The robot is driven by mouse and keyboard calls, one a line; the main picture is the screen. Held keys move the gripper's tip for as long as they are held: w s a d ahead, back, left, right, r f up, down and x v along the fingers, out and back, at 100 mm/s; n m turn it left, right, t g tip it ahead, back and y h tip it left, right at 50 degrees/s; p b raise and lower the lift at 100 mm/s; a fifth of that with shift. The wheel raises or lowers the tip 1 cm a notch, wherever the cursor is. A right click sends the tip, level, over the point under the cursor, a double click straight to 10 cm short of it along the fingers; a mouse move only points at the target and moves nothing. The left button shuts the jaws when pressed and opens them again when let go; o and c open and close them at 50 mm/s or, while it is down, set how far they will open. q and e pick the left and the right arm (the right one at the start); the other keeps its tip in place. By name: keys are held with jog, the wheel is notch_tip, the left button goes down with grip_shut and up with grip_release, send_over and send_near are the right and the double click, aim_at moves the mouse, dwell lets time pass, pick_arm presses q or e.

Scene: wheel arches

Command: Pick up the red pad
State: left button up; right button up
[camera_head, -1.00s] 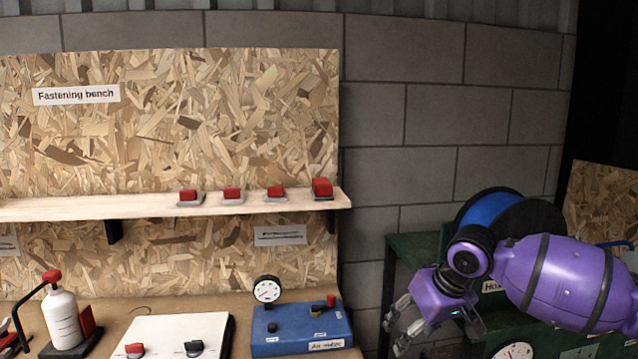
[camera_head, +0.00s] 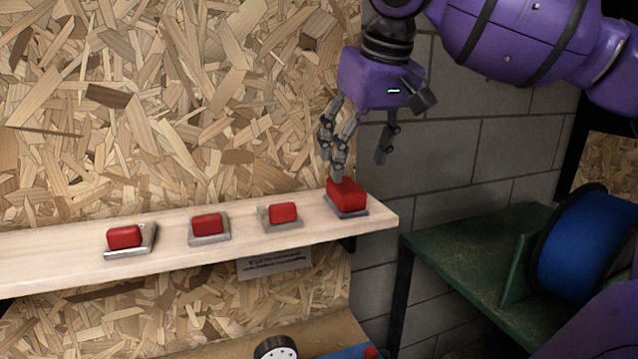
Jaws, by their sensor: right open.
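Several red pads sit in a row on grey plates along the wooden shelf (camera_head: 60,262). The rightmost red pad (camera_head: 347,196) is the largest and stands near the shelf's right end. Three smaller ones are a red pad (camera_head: 283,213), another red pad (camera_head: 207,225) and the leftmost red pad (camera_head: 124,237). My right gripper (camera_head: 362,165) is open above the rightmost pad, fingers pointing down. One finger's tip overlaps that pad's top edge in the picture; I cannot tell whether it touches. The other finger hangs to the right, beyond the pad. My left gripper is not in view.
A chipboard panel (camera_head: 150,100) rises behind the shelf, with a block wall (camera_head: 520,150) to its right. A green bench (camera_head: 450,240) with a blue reel (camera_head: 585,245) stands at the right. A small label (camera_head: 275,263) hangs below the shelf.

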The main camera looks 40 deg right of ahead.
aim_at(349, 185)
jog(key=shift+w+a+r, duration=0.1)
jog(key=shift+w, duration=0.25)
jog(key=shift+w+f, duration=0.2)
jog(key=shift+f, duration=0.1)
jog(key=shift+s+d+f, duration=0.1)
jog(key=shift+d+f, duration=0.1)
jog(key=shift+f, duration=0.25)
jog(key=shift+s+d+f, duration=0.1)
jog(key=shift+d+f, duration=0.05)
jog(key=shift+f, duration=0.3)
jog(key=x, duration=0.5)
jog(key=shift+w+d+r, duration=0.2)
jog(key=shift+w+d, duration=0.1)
jog(key=shift+w, duration=0.05)
jog(key=shift+r, duration=0.1)
jog(key=shift+c, duration=0.7)
jog(key=c, duration=1.1)
